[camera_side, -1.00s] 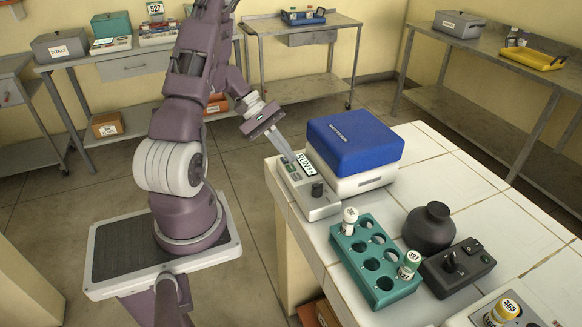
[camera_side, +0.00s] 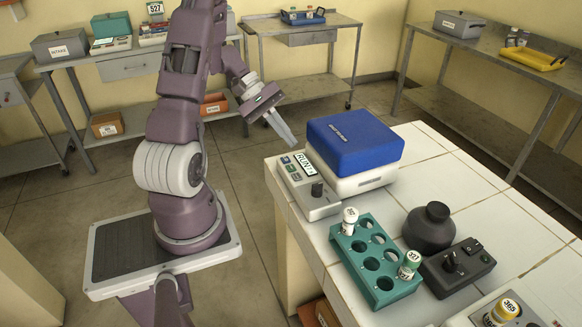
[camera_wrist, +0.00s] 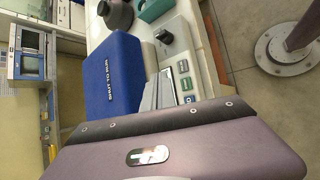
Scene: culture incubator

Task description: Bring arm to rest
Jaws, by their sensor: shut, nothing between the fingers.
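My gripper (camera_side: 284,132) is shut and empty. It hangs in the air just off the left far corner of the tiled bench (camera_side: 440,161), above and to the left of the control panel (camera_side: 308,186). The panel has a display reading RUN, small buttons and a dark knob. In the wrist view the shut fingers (camera_wrist: 151,97) show in front of the panel (camera_wrist: 185,62), beside the blue-lidded incubator box (camera_wrist: 112,82). That box (camera_side: 352,140) has its lid closed in the side view.
A teal rack (camera_side: 375,262) holds capped vials at two corners. A dark round-topped device (camera_side: 430,229) and a black knob box (camera_side: 457,264) stand beside it. Another vial, labelled 365 (camera_side: 503,311), is at the front right. Side tables line the walls, with open floor between.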

